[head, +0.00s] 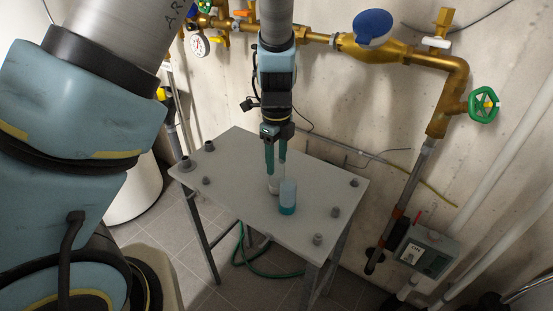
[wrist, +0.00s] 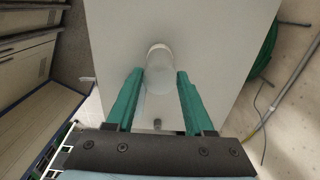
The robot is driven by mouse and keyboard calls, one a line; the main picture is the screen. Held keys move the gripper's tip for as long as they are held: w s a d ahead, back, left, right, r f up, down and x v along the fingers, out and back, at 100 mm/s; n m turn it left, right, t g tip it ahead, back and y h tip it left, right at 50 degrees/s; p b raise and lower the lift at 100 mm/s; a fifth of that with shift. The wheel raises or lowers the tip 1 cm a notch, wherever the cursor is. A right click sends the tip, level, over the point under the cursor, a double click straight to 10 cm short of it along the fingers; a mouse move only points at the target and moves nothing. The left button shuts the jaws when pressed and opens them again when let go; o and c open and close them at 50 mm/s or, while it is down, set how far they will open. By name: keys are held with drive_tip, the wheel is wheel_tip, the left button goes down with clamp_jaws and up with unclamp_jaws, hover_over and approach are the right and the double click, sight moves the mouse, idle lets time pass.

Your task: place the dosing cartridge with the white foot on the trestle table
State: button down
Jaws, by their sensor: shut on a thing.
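The dosing cartridge with the white foot (head: 273,187) is between the green fingers of my gripper (head: 275,158) over the middle of the trestle table (head: 235,165). In the wrist view my gripper (wrist: 161,75) is shut on this pale, clear cartridge (wrist: 159,68), with its white end (wrist: 158,48) pointing away from the palm. Its foot is at or just above the tabletop; I cannot tell whether it touches. A second cartridge with a teal foot (head: 287,209) stands on the table just in front and to the right, partly overlapping the first in the head view.
Several small grey fittings (head: 335,212) sit near the table's edges and corners. Brass pipes with a green valve wheel (head: 483,105) run along the wall behind. A green hose (head: 250,262) lies under the table. Bare tabletop shows on both sides of the cartridges.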

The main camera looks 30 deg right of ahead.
drive_tip(key=shift+c, duration=1.4)
unclamp_jaws()
wheel_tip(320, 180, up, 12)
drive_tip(key=shift+w, duration=0.1)
